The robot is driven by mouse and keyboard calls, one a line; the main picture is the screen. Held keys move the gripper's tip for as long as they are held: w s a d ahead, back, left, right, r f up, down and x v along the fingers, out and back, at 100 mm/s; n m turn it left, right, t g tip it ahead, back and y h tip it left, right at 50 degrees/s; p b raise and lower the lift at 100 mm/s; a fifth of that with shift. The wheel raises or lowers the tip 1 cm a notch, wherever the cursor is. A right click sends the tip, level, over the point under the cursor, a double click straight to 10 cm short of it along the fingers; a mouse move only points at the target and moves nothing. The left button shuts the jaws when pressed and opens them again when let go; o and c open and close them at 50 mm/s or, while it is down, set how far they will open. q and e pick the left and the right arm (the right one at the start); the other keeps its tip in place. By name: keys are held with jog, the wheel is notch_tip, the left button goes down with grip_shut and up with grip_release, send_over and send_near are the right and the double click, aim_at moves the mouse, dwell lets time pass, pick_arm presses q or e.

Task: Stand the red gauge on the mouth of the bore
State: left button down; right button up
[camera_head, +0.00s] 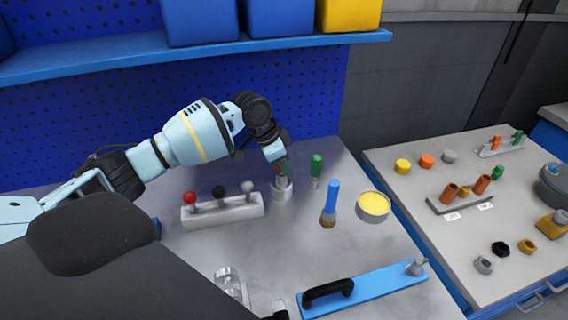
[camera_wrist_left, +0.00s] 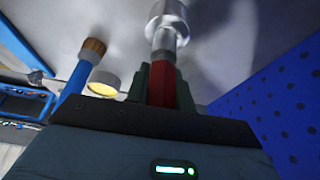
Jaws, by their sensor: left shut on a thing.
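The red gauge (camera_wrist_left: 160,85) is held by its red handle between the fingers of my left gripper (camera_head: 283,167); the gripper also shows in the left wrist view (camera_wrist_left: 162,82). Its metal pin (camera_wrist_left: 164,40) points away from the fingers, toward the round metal shell (camera_wrist_left: 168,12). In the head view this flanged shell (camera_head: 282,190) stands on the bench right under the gripper. The pin's end is in line with the shell, at or just above its top. I cannot tell whether they touch. The bore's mouth is hidden. My right gripper is not in view.
A pale rack (camera_head: 222,212) with red, black and grey knobs stands to the left. A green-handled gauge (camera_head: 317,165), a blue-handled brush (camera_head: 331,202) and a yellow-topped tin (camera_head: 373,206) stand to the right. A blue bar (camera_head: 375,287) lies in front.

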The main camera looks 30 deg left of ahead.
pick_arm(q)
jog(key=shift+w+f, duration=0.1)
dwell(0.3)
jog(key=c, duration=1.2)
grip_release()
jog(key=shift+a+f, duration=0.1)
jog(key=v, duration=0.8)
jog(key=shift+f, duration=0.1)
